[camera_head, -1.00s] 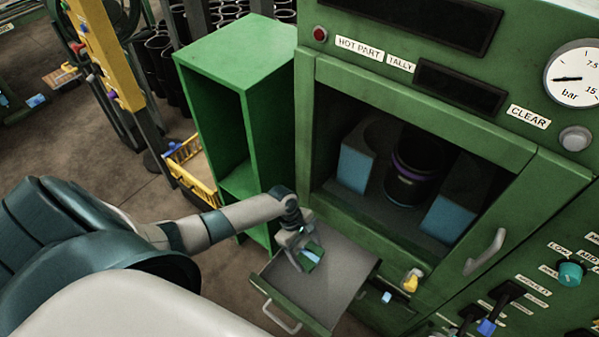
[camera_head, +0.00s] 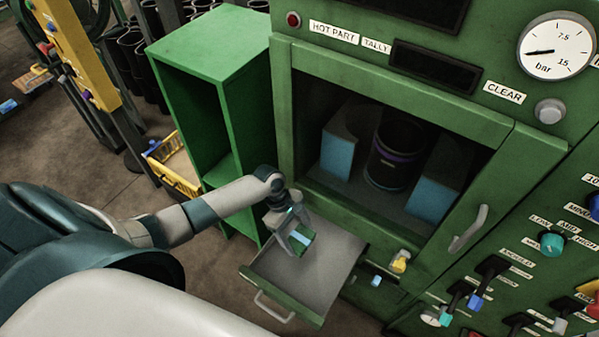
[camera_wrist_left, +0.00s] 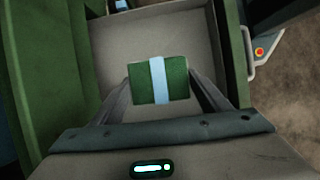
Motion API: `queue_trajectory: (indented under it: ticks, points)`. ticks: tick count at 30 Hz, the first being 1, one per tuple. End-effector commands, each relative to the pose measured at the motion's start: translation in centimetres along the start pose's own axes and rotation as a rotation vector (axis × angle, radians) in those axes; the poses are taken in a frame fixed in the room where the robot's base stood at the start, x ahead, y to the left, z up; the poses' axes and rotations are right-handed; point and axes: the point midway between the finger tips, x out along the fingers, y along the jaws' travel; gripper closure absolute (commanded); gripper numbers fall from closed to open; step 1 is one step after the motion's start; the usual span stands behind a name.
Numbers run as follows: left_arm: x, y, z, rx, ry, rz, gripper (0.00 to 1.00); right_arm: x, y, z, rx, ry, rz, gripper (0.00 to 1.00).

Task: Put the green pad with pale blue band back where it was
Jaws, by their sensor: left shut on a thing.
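The green pad with pale blue band (camera_wrist_left: 175,82) is between the fingers of my left gripper (camera_wrist_left: 160,92) in the left wrist view, with the band running across its middle. In the head view the pad (camera_head: 301,240) shows in my left gripper (camera_head: 296,243), over the open grey-floored drawer (camera_head: 310,275). My left gripper is shut on the pad. I cannot tell whether the pad touches the drawer floor. My right gripper is not in view.
The drawer's front handle (camera_head: 272,308) faces outward. Above it, the machine's opening holds a black sleeve (camera_head: 396,155) between light blue blocks. A green open shelf (camera_head: 215,60) and a yellow basket (camera_head: 175,165) stand at left. In the wrist view, a small blue-banded thing (camera_wrist_left: 121,5) shows at the drawer's far end.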

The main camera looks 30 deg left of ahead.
Motion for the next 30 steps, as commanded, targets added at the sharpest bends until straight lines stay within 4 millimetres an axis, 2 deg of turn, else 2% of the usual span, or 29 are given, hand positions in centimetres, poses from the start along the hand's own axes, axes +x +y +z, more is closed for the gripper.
queue_trajectory:
  ticks: [3, 5, 9, 15, 19, 24, 30]
  points:
    - [-2.0, 0.6, 1.8, 0.071, 0.001, -0.02, 0.51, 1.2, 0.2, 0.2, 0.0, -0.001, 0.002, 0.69]
    - [-2.7, 0.9, 3.2, 0.152, 0.002, -0.05, 0.51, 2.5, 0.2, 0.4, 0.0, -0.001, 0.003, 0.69]
    - [-3.1, 1.0, 5.7, 0.352, 0.003, -0.135, 0.51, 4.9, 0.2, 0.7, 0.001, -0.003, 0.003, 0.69]
    - [-3.7, 0.2, 7.9, 0.663, 0.008, -0.263, 0.51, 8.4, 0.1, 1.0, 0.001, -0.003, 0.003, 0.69]
    - [-4.2, -0.8, 8.6, 0.866, 0.011, -0.349, 0.51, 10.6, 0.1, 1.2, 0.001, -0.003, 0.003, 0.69]
    - [-5.1, -2.4, 8.4, 1.11, 0.013, -0.452, 0.51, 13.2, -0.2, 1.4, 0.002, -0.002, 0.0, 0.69]
    - [-6.0, -4.0, 7.9, 1.307, 0.009, -0.542, 0.51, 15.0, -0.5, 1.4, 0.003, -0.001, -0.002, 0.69]
